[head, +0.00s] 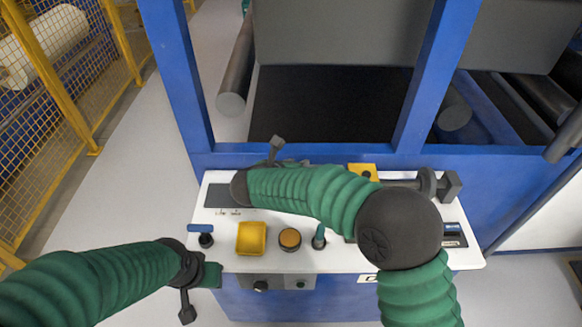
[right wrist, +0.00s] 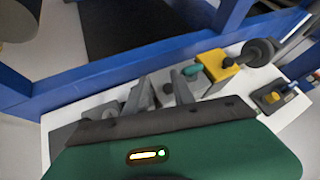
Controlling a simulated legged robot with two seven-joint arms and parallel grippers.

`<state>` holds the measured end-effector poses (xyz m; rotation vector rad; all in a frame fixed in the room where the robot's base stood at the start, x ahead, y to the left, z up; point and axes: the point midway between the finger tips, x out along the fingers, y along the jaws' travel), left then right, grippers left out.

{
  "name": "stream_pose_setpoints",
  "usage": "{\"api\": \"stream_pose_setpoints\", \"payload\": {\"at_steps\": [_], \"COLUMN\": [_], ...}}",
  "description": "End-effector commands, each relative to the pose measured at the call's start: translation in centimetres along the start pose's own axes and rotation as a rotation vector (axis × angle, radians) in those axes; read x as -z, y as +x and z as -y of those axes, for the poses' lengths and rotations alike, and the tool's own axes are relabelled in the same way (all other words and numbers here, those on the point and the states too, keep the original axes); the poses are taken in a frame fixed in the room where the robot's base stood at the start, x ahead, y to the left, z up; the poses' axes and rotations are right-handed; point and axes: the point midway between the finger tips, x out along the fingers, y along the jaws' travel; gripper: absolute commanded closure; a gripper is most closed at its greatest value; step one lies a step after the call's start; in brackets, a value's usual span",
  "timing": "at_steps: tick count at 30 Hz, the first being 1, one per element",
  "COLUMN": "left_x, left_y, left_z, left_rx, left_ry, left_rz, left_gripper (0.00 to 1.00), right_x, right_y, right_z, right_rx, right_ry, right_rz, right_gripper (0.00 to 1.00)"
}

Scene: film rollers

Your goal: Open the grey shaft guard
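I cannot tell for sure which part is the grey shaft guard. A large grey panel (head: 340,32) hangs in the blue frame above a dark opening. A dark shaft with a disc and a square end (head: 430,184) lies at the right back of the white console; its disc also shows in the right wrist view (right wrist: 257,52). My right gripper (head: 278,152) is over the console's back edge, left of the yellow block. In the right wrist view its grey fingers (right wrist: 163,92) stand apart with nothing clearly held. My left gripper (head: 190,295) is off the console's front left corner; its fingers are unclear.
The white console (head: 340,258) carries a yellow box (head: 251,238), an orange button (head: 290,239), a blue-topped lever (head: 205,235) and a yellow block (head: 362,171). Blue posts (head: 425,75) rise behind it. A yellow mesh fence (head: 50,110) stands left, beyond free floor.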

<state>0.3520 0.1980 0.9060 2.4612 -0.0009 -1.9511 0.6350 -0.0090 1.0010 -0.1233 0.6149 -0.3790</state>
Motion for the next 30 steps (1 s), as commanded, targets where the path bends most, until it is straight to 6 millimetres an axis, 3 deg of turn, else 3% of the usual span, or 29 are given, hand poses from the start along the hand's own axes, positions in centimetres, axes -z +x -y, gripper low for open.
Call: {"api": "stream_pose_setpoints", "payload": {"at_steps": [3, 7, 23, 26, 28, 30], "left_x": [0.0, 0.0, 0.0, 0.1, 0.2, 0.3], "left_y": [0.1, 0.2, 0.1, -0.3, -0.7, -1.1], "left_z": [0.0, 0.0, 0.0, 0.0, 0.0, 0.0], "left_rx": [0.000, 0.000, 0.000, 0.000, 0.000, 0.000], "left_ry": [0.000, 0.000, 0.000, 0.000, 0.000, 0.000], "left_rz": [0.000, 0.000, 0.000, 0.000, 0.000, 0.000], "left_gripper": [0.64, 0.64, 0.64, 0.64, 0.64, 0.64], "right_x": [0.0, 0.1, -0.6, -3.2, -4.8, -4.0], "right_y": [-2.5, -3.7, -3.8, -3.2, -2.9, -3.0], "right_z": [-0.1, -0.1, 0.1, 0.9, 1.9, 3.7], "right_rx": [-0.001, 0.000, -0.014, -0.085, -0.158, -0.234], "right_ry": [-0.001, -0.001, -0.044, -0.303, -0.668, -1.149], "right_rz": [0.001, -0.001, 0.020, 0.131, 0.253, 0.364], "right_gripper": [0.70, 0.70, 0.70, 0.70, 0.70, 0.70]}}
